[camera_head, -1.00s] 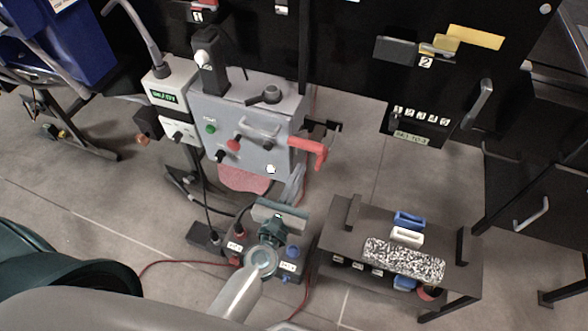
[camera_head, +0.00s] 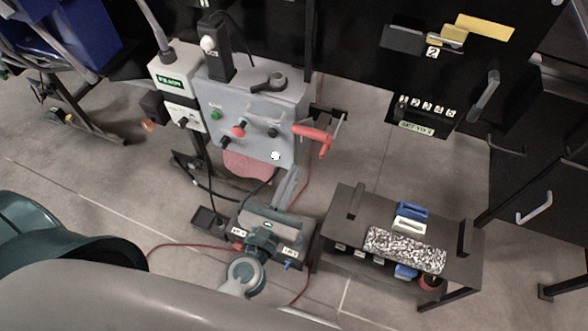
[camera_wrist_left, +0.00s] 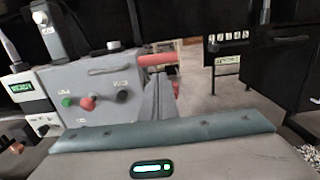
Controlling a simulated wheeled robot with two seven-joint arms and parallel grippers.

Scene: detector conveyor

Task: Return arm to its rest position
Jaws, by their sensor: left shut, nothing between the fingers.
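My left gripper (camera_head: 287,187) is in the lower middle of the head view, below and in front of the grey control box (camera_head: 285,98). Its grey fingers are together with nothing between them. In the wrist view the closed fingers (camera_wrist_left: 162,95) point forward, in front of the right part of the box and beneath its red handle. I cannot tell whether they touch the box, but they appear apart from it. My right gripper is in neither current view.
The box carries a red handle (camera_head: 313,133), a green button (camera_head: 215,114) and a red button (camera_head: 238,130). A display unit (camera_head: 172,84) stands at its left. A dark low table (camera_head: 345,228) holds blue and white pieces and a speckled block (camera_head: 405,249). Open floor lies left.

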